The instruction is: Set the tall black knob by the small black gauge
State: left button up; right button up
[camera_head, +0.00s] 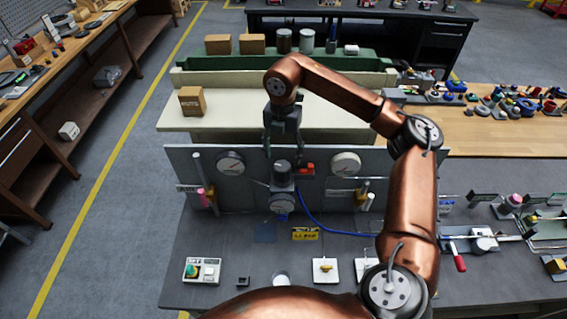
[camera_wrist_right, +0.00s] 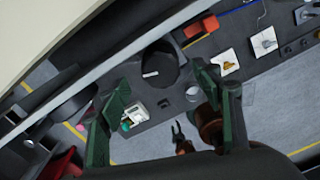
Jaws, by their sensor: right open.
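The tall black knob (camera_head: 283,169) stands upright on the valve actuator in the middle of the grey panel. In the right wrist view the knob (camera_wrist_right: 160,65) shows a round dark top with a white mark. A small dark-rimmed gauge (camera_head: 282,203) with a pale face sits just below it in the head view. My right gripper (camera_head: 282,150) points down above the knob, open, its fingers on either side. In the right wrist view the gripper (camera_wrist_right: 161,77) has green fingers spread around the knob, with gaps visible. A small two-pronged shape (camera_wrist_right: 180,134) may be my left gripper.
Larger white gauges flank the knob, left (camera_head: 231,163) and right (camera_head: 345,164). A red part (camera_head: 306,169) is close beside it. A blue hose (camera_head: 315,224) runs right. A switch box (camera_head: 202,270) and yellow part (camera_head: 325,270) stand in front. A cardboard box (camera_head: 191,101) is behind.

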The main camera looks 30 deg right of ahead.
aim_at(283, 165)
notch_tip(283, 165, up, 6)
jog(key=shift+f, duration=0.1)
dwell(0.5)
